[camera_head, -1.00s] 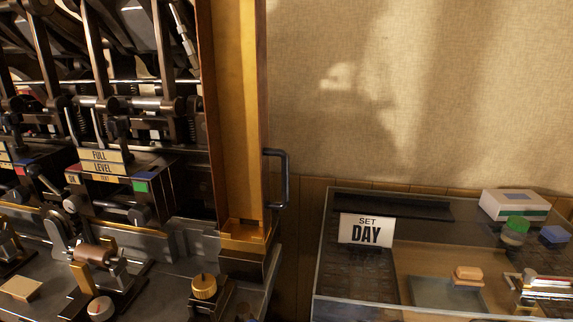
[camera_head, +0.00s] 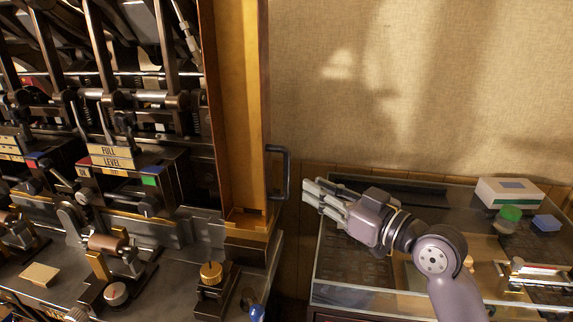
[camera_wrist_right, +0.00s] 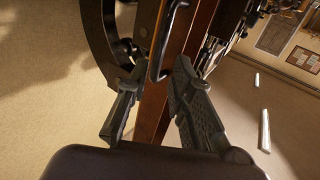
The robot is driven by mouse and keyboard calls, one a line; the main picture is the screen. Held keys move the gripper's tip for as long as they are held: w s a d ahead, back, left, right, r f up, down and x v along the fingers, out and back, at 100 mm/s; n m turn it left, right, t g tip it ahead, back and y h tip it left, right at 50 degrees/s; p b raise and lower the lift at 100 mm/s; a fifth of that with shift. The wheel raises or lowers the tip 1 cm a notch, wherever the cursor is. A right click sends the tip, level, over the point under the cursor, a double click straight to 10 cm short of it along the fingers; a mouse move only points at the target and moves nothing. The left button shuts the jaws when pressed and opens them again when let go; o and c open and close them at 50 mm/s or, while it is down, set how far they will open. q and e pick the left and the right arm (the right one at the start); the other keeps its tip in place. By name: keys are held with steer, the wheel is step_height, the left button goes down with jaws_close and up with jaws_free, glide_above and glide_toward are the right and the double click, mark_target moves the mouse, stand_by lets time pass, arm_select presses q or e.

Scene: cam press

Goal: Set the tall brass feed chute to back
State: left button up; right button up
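The tall brass feed chute (camera_head: 240,120) stands upright at the right end of the dark machine in the head view. A dark D-shaped handle (camera_head: 284,172) is fixed to its right side. My right gripper (camera_head: 306,192) is just right of the handle, fingers pointing left towards it, apart from it. In the right wrist view my right gripper (camera_wrist_right: 158,72) is open, fingers spread. The handle (camera_wrist_right: 157,65) shows between and beyond the fingertips, with the chute's brown side (camera_wrist_right: 182,45) behind it. No grip on the handle shows. My left gripper is not in view.
A glass-topped case (camera_head: 325,285) lies under my right arm. On it are a white box (camera_head: 508,192), a green-topped jar (camera_head: 509,214) and a blue block (camera_head: 546,222). A brass knob (camera_head: 211,272) stands in front of the chute. The wall space above the case is clear.

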mark_target(289, 174)
steer(key=p+x, duration=0.2)
steer(key=x, duration=0.6)
steer(key=shift+s, duration=0.1)
steer(key=shift+w+a+p, duration=0.3)
steer(key=shift+w+a, duration=0.15)
steer(key=shift+c, duration=0.2)
jaws_close()
steer(key=shift+f, duration=0.1)
